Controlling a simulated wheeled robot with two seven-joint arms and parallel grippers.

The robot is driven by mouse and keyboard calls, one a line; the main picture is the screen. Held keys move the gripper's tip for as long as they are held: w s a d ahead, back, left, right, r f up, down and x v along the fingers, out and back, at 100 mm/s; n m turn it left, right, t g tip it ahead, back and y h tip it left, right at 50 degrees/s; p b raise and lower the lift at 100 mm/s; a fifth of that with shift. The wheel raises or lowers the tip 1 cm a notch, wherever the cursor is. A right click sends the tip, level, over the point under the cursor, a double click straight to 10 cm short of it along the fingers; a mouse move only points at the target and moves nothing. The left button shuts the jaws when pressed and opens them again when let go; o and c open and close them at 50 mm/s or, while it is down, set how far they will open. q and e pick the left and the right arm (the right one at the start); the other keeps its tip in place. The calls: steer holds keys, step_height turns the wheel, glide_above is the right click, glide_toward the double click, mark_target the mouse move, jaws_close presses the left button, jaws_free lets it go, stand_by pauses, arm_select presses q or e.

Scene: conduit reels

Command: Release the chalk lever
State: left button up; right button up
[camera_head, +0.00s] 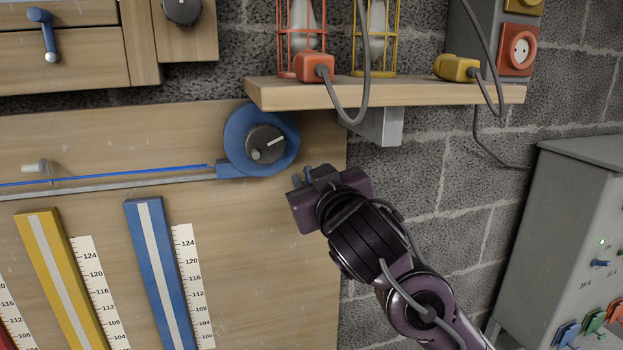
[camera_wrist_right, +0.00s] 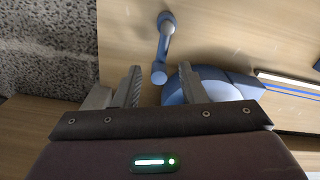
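A blue lever (camera_wrist_right: 165,45) with a rounded end stands on the wooden board in the right wrist view, beside the round blue chalk reel. In the head view my right gripper and arm mostly hide that lever. The blue chalk reel (camera_head: 233,142) with its dark knob (camera_head: 266,145) is at the board's upper right. It also shows in the right wrist view (camera_wrist_right: 215,88), partly behind a finger. My right gripper (camera_head: 307,180) is just right of and below the reel. Its fingers are apart, with the lever's rounded end between their tips; I cannot tell whether they touch. My left gripper is out of view.
A wooden shelf (camera_head: 400,93) with caged lamps and hanging cables is above my right gripper. A grey cabinet (camera_head: 570,215) stands at the right. Yellow (camera_head: 50,262) and blue (camera_head: 147,240) slats with scales are on the board. Another blue lever (camera_head: 46,32) is at upper left.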

steer(key=b+v, duration=0.1)
steer(key=v, duration=0.5)
steer(key=shift+f, duration=0.1)
